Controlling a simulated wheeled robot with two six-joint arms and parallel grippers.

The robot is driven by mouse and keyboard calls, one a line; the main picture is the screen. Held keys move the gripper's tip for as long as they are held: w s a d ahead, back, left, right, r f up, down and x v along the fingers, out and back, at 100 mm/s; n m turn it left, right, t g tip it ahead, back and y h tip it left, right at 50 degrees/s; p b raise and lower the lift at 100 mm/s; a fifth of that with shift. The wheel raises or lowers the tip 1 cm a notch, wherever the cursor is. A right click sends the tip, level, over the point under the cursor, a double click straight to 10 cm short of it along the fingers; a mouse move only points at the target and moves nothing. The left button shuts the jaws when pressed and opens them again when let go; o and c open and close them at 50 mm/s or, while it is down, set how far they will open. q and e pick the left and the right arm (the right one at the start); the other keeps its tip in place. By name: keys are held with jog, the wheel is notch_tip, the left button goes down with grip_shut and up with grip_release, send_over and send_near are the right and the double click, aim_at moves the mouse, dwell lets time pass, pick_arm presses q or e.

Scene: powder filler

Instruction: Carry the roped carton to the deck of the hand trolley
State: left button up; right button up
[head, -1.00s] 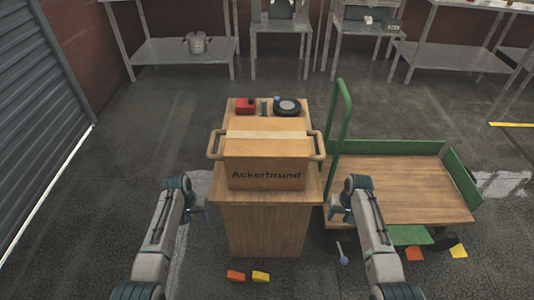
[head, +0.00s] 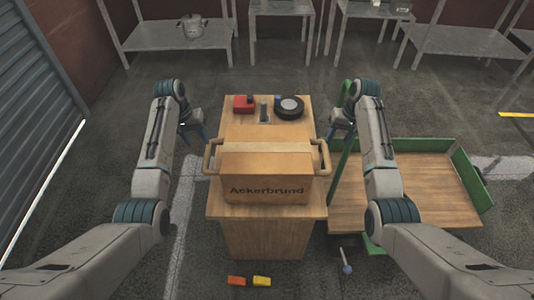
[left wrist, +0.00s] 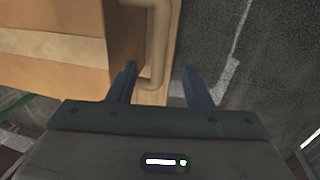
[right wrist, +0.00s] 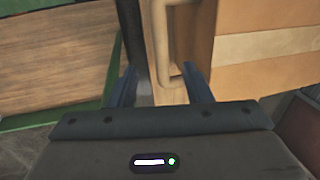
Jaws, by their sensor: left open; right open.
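The carton (head: 267,163), marked "Ackerbrund", sits on a wooden cabinet (head: 262,238), with a tan rope-like handle on its left side (head: 209,155) and another on its right side (head: 325,157). My left gripper (head: 197,140) is open beside the left handle; in the left wrist view the handle (left wrist: 158,45) lies between and just ahead of its fingers. My right gripper (head: 335,138) is open beside the right handle, which shows ahead of its fingers in the right wrist view (right wrist: 161,45). Neither gripper holds anything. The hand trolley's wooden deck (head: 420,192) is at the right, partly behind my right arm.
A red box (head: 244,104), a black roll (head: 290,108) and small items lie on the cabinet behind the carton. The trolley's green upright handle (head: 342,165) stands close to the cabinet's right side. Orange and yellow blocks (head: 261,281) lie on the floor in front.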

aim_at(206, 155)
pick_arm(q)
jog(key=f, duration=0.3)
jog(key=d+f, duration=0.1)
jog(key=f, duration=0.3)
jog(key=d+f, duration=0.1)
jog(key=f, duration=0.2)
jog(key=shift+f, duration=0.15)
pick_arm(e)
jog(key=f, duration=0.3)
jog(key=a+f, duration=0.1)
jog(key=f, duration=0.3)
jog(key=a+f, duration=0.1)
jog(key=f, duration=0.2)
jog(key=shift+a+f, duration=0.1)
jog(key=shift+f, duration=0.1)
pick_arm(q)
grip_shut()
pick_arm(e)
grip_shut()
jog(key=shift+r, duration=0.1)
